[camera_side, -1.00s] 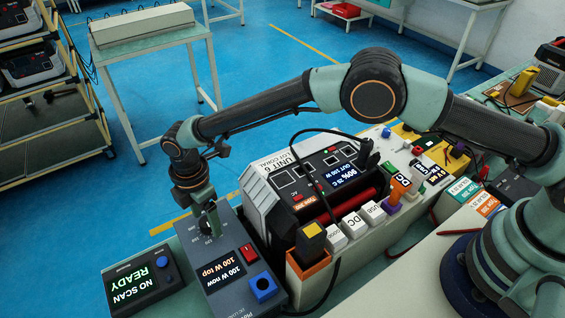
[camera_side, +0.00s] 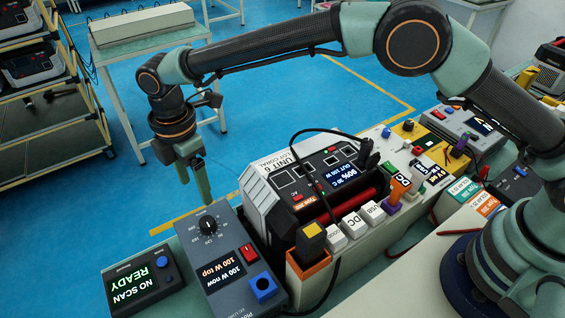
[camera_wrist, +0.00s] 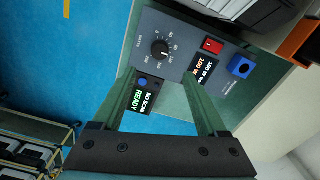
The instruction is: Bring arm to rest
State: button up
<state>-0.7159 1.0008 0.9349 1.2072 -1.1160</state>
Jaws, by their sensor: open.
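My gripper (camera_side: 201,182) hangs in the air behind the grey load box (camera_side: 226,262), apart from it, with its fingers pointing down. In the wrist view my gripper (camera_wrist: 162,100) has its two green fingers spread, with nothing between them held. The load box also shows in the wrist view (camera_wrist: 183,30), with its black dial (camera_wrist: 160,49), red switch, blue socket and lit screen reading 100 W. The dial (camera_side: 208,225) is uncovered in the side view.
A scanner box (camera_side: 140,282) reading NO SCAN READY lies left of the load box. The power unit (camera_side: 318,172) and a row of labelled plugs (camera_side: 355,225) stand to the right. A wheeled rack (camera_side: 55,100) stands at far left.

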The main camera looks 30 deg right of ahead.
jog(key=shift+r, duration=0.4)
jog(key=d+r+m+t+y, duration=0.1)
jog(key=d+r+m+t, duration=0.1)
jog(key=d+r+m, duration=1.15)
jog(key=s+d+m+t, duration=0.1)
jog(key=s+d+m, duration=0.1)
jog(key=s+d, duration=0.2)
jog(key=s+d+r+m+t, duration=0.1)
jog(key=s+d+m, duration=0.2)
jog(key=d, duration=0.8)
jog(key=s+d+r+m+t+h, duration=0.1)
jog(key=s+d+m, duration=0.1)
jog(key=s+d, duration=0.4)
jog(key=shift+s+d+r+t, duration=0.15)
jog(key=shift+s+d+t, duration=0.2)
jog(key=shift+d, duration=0.8)
jog(key=shift+m, duration=0.25)
